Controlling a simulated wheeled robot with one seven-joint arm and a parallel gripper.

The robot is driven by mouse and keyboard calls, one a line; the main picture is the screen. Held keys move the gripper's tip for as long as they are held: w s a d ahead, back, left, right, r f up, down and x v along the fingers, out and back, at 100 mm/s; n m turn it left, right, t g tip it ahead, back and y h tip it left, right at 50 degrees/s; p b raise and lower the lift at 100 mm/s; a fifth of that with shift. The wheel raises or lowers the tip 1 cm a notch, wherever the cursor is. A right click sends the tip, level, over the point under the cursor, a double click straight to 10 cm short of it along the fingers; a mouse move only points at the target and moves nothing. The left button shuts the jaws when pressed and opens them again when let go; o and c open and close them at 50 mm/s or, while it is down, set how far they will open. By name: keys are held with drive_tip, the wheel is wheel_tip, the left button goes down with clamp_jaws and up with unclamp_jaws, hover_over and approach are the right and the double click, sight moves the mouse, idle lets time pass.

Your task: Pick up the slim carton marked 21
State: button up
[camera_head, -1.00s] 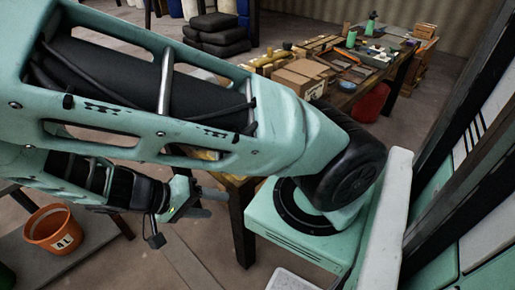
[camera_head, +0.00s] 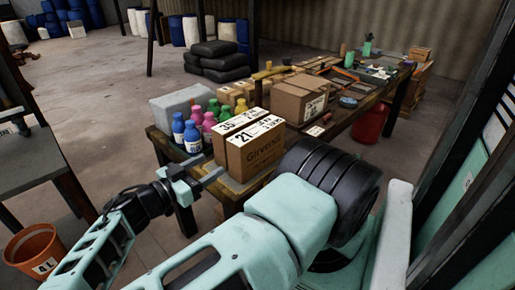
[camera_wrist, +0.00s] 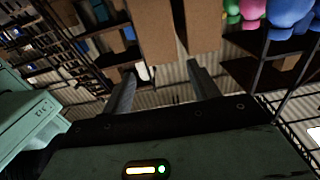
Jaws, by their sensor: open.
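The slim carton marked 21 (camera_head: 262,153) stands upright on the near end of the wooden table, its white label on top. A similar slim carton (camera_head: 219,148) stands just behind it, beside the bottles. My gripper (camera_head: 208,181) is open and empty, left of the cartons and pointing toward their narrow ends. In the wrist view, two brown carton ends show beyond my open gripper (camera_wrist: 162,86). The left one, which looks like the carton marked 21 (camera_wrist: 154,30), lies ahead between the fingers, apart from them. The other carton (camera_wrist: 203,24) is ahead of the right finger.
Pink, green and blue bottles (camera_head: 192,137) stand left of the cartons, with a grey block (camera_head: 180,105) behind. A larger brown box (camera_head: 299,101) stands farther along the table (camera_head: 162,146). An orange bucket (camera_head: 33,251) is at lower left. Open floor lies beyond the table's left side.

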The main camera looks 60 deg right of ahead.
sight(233, 152)
drive_tip(key=x, duration=0.4)
drive_tip(key=p+x, duration=0.1)
drive_tip(key=x, duration=0.7)
drive_tip(key=shift+f, duration=0.25)
drive_tip(key=c, duration=1.1)
drive_tip(key=shift+p, duration=0.3)
